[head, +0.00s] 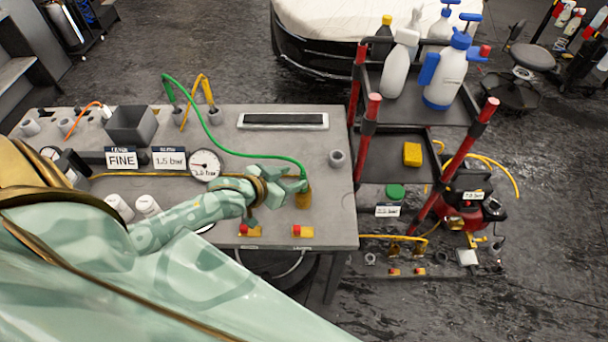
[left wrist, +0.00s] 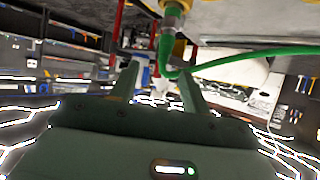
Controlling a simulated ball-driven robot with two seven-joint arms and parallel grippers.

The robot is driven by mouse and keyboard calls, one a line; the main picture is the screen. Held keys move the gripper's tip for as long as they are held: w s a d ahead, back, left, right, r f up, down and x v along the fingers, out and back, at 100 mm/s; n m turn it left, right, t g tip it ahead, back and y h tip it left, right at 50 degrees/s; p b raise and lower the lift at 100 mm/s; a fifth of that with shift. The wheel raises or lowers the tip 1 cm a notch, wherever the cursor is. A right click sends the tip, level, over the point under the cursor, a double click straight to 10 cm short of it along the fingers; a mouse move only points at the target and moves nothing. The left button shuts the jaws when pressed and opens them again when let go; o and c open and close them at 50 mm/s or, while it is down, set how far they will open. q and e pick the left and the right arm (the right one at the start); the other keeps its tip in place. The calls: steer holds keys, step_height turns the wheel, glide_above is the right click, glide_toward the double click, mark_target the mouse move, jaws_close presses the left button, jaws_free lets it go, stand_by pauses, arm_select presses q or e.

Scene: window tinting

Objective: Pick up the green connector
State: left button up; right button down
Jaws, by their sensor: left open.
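The green hose (head: 262,156) arches over the grey workbench and bends down at its right end, where the green connector (head: 304,177) sits above a brass-coloured fitting (head: 305,199). In the left wrist view the green connector (left wrist: 167,42) shows with a grey collar and a brass part at the top. My left gripper (head: 294,184) is open, close to the connector and just left of it in the head view. In the left wrist view its two fingers (left wrist: 158,72) stand apart with the hose bend around their gap; contact cannot be told. My right gripper is not in view.
The yellow hose (head: 202,84) stands at the back of the bench (head: 330,222). A grey bin (head: 131,125), labels and a pressure gauge (head: 206,164) lie left. A grey ring (head: 337,158) sits right, beside a red-posted cart (head: 392,140) with spray bottles.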

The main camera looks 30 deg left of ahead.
mark_target(301, 173)
arm_select(q)
steer(key=x, duration=0.2)
steer(key=shift+w+f, duration=0.15)
steer(key=shift+w, duration=0.15)
steer(key=shift+w+d+f, duration=0.1)
steer(key=shift+w, duration=0.15)
steer(key=x, duration=0.2)
steer(key=b+x, duration=0.1)
steer(key=x, duration=0.1)
steer(key=shift+w+f, duration=0.3)
steer(key=shift+w, duration=0.05)
steer(key=shift+s, duration=0.1)
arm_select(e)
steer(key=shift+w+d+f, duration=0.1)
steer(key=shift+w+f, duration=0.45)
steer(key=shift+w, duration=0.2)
arm_select(q)
steer(key=shift+r, duration=0.1)
jaws_close()
